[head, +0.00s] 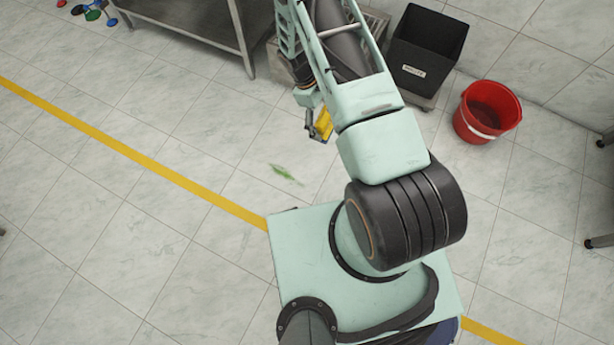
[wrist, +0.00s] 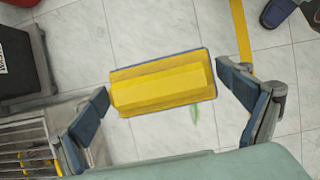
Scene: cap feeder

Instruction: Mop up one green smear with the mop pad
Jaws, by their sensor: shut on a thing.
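The mop pad (wrist: 163,84) is a yellow block with a blue-grey edge underneath. My gripper (wrist: 163,86) is shut on it, one finger at each end. In the head view the yellow pad (head: 324,123) and my gripper (head: 317,125) are partly hidden by my arm, up and right of the smear.
A red bucket (head: 487,112) and a black bin (head: 426,50) stand at the upper right. A yellow floor line (head: 130,154) crosses open floor.

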